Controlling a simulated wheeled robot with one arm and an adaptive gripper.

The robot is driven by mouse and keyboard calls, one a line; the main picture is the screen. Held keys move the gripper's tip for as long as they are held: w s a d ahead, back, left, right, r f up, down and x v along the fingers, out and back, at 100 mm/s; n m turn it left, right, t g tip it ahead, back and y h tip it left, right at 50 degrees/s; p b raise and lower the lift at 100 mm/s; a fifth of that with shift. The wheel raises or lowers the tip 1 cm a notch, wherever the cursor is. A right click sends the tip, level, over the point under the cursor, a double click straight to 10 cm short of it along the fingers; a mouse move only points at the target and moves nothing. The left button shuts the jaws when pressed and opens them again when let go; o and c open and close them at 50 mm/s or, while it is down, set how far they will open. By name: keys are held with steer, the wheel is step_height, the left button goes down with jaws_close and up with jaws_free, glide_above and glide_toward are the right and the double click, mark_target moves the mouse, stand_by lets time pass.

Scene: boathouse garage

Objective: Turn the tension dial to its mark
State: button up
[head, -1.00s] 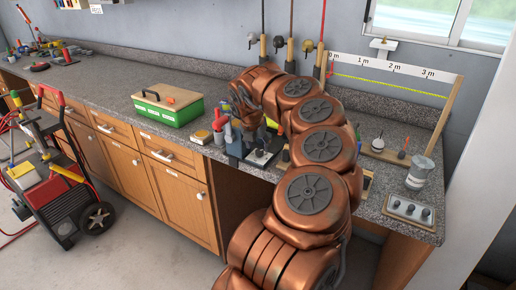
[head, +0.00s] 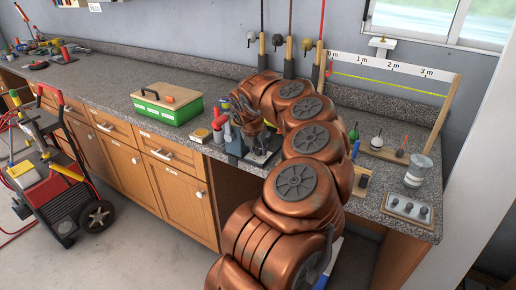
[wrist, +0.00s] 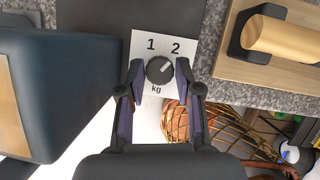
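The tension dial (wrist: 160,70) is a round black knob on a white plate (wrist: 147,52) marked 1, 2 and kg. Its pale pointer line is turned to the upper right, toward the 2. My gripper (wrist: 160,74) is open, with one dark finger on each side of the knob. Small gaps seem to show between the fingers and the knob. In the head view my gripper (head: 262,150) is low over the dark device on the bench, and it hides the knob there.
A dark blue block (wrist: 65,95) is close on the left in the wrist view, and a wooden handle (wrist: 282,40) is at upper right. On the bench, a green toolbox (head: 167,104) stands left of my arm, and a metal can (head: 418,171) and knob panel (head: 407,208) stand right.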

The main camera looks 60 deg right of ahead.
jaws_close()
